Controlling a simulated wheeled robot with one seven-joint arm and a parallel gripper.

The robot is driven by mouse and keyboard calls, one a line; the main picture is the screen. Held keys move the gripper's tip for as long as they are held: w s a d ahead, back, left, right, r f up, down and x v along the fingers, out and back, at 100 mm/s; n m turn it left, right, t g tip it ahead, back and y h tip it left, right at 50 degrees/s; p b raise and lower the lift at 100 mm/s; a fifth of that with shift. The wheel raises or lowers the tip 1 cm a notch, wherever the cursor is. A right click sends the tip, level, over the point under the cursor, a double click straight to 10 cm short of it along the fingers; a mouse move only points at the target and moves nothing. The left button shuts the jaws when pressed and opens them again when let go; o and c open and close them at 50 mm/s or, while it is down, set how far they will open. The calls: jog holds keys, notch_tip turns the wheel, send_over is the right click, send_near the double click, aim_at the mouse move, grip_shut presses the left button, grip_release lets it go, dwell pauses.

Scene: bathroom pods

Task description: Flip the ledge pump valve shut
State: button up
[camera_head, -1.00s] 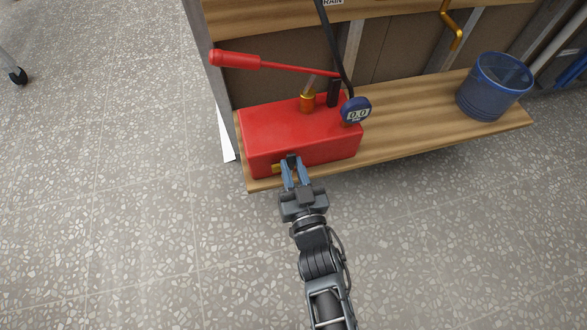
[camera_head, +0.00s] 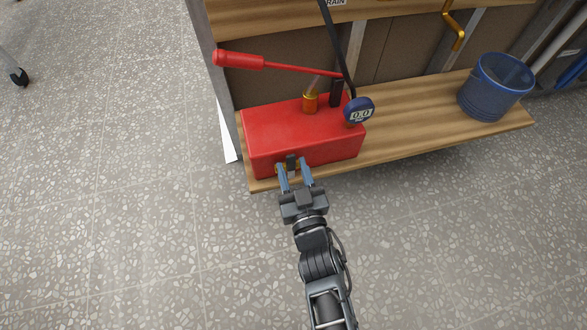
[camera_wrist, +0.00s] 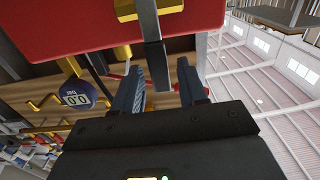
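The red ledge pump (camera_head: 330,145) sits on the wooden ledge. A small valve with a dark lever (camera_head: 292,163) and a yellow body is on its front face, low down. The yellow valve body (camera_wrist: 140,7) and the lever also show in the wrist view (camera_wrist: 153,58). My gripper (camera_head: 293,168) is open at the pump's front. Its fingers stand apart, one on each side of the lever. In the wrist view, gaps show between the lever and both fingers, and no clear contact shows.
A blue round gauge reading 0.0 (camera_head: 358,111) stands at the pump's right end. A red-handled pump lever (camera_head: 240,61) reaches left above the pump. A blue bucket (camera_head: 493,88) stands at the ledge's right. The speckled floor in front is clear.

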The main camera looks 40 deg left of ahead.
jog(key=shift+o, duration=0.5)
jog(key=shift+s+d+r+p, duration=0.1)
jog(key=shift+s+d+p, duration=0.15)
jog(key=shift+d+p, duration=0.1)
jog(key=p+v, duration=0.2)
jog(key=v, duration=0.5)
jog(key=shift+p, duration=0.4)
jog(key=shift+a, duration=0.1)
